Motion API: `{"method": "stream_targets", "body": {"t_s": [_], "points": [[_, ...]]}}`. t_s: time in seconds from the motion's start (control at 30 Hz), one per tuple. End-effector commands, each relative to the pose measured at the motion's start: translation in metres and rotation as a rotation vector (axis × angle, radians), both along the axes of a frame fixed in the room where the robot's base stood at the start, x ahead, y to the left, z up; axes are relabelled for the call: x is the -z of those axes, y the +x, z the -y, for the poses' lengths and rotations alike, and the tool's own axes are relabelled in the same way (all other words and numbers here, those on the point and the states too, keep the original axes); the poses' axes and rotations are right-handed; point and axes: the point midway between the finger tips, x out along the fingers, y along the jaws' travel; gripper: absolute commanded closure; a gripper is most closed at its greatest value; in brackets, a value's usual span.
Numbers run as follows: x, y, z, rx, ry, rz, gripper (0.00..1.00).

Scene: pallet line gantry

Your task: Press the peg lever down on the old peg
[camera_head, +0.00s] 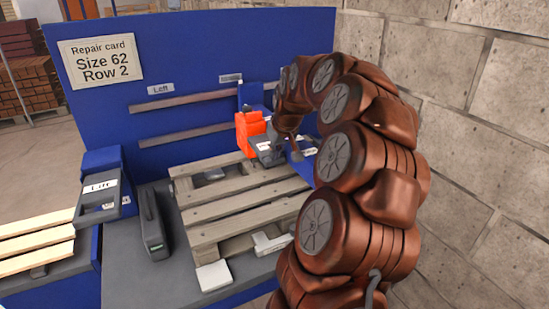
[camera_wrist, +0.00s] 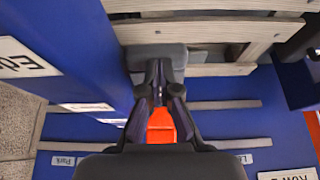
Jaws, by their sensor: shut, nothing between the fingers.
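My gripper (camera_wrist: 158,80) shows in the wrist view with its dark fingers drawn together and nothing between them. The fingertips are at a grey block (camera_wrist: 155,57) beside the pallet's slats; I cannot tell whether they touch it. An orange part (camera_wrist: 161,122) shows behind the fingers. In the head view the same orange part (camera_head: 250,130) stands at the pallet's far edge, near the end of my arm. The wooden pallet (camera_head: 225,207) lies on the grey bench. I cannot make out the peg lever or the old peg for certain; my arm and fingers cover part of that area.
A blue back panel (camera_head: 200,50) carries a repair card (camera_head: 101,61) reading Size 62, Row 2. A dark upright case (camera_head: 152,225) and a grey unit (camera_head: 98,203) stand left of the pallet. A white block (camera_head: 214,276) is at its front. A block wall (camera_head: 480,120) is on the right.

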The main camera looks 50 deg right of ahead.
Motion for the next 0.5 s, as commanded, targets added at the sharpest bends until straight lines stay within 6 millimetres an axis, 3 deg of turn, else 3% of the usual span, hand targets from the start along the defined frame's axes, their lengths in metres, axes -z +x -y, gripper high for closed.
{"method": "stream_targets", "body": {"t_s": [0.03,0.5], "points": [[0.013,-0.002,-0.002,-0.001,-0.006,0.023,1.00],[0.049,-0.002,-0.001,0.000,-0.092,0.262,1.00]]}}
